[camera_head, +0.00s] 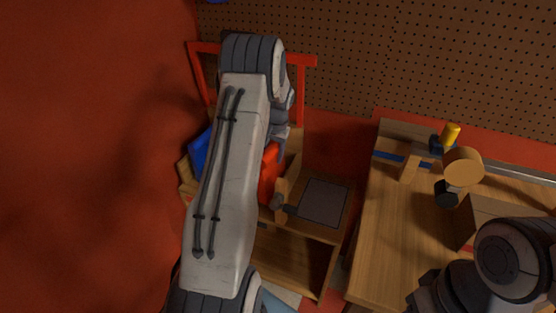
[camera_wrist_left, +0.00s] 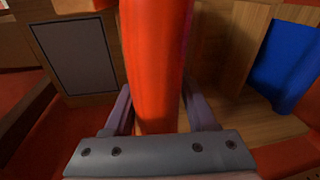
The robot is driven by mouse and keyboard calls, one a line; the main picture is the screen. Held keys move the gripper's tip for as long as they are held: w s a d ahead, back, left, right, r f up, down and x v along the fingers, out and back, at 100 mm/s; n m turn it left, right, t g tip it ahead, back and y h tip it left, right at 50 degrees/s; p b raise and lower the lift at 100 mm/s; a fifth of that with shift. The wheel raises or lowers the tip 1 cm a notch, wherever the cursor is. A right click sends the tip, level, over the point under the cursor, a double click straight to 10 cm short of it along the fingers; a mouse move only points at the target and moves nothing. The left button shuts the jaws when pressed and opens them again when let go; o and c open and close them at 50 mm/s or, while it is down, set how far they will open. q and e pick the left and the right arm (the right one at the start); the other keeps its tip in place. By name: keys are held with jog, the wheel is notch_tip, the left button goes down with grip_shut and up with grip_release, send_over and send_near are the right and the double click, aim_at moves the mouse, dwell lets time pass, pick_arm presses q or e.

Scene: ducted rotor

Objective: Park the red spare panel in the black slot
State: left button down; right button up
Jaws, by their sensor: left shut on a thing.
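The red panel (camera_head: 269,172) shows partly behind my left arm in the head view. In the left wrist view the red panel (camera_wrist_left: 158,60) stands between the fingers of my left gripper (camera_wrist_left: 160,112), which is shut on it. My forearm hides most of this gripper in the head view. I cannot make out a black slot for certain. My right gripper is not clearly in view.
A blue panel (camera_head: 201,153) stands at the left of the wooden cart (camera_head: 293,249), which has a red frame (camera_head: 298,62) behind. The workbench (camera_head: 388,235) at right holds a wooden disc (camera_head: 463,167), a yellow-topped part (camera_head: 451,133) and a wooden box (camera_head: 490,222).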

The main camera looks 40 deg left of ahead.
pick_arm(q)
jog(key=w, duration=0.2)
jog(key=w+a, duration=0.1)
jog(key=w, duration=0.2)
jog(key=shift+p, duration=0.3)
jog(key=f, duration=0.6)
jog(key=shift+s, duration=0.3)
jog(key=shift+w+f+p, duration=0.2)
jog(key=shift+f+p, duration=0.1)
jog(key=shift+f, duration=0.3)
jog(key=shift+c, duration=1)
grip_release()
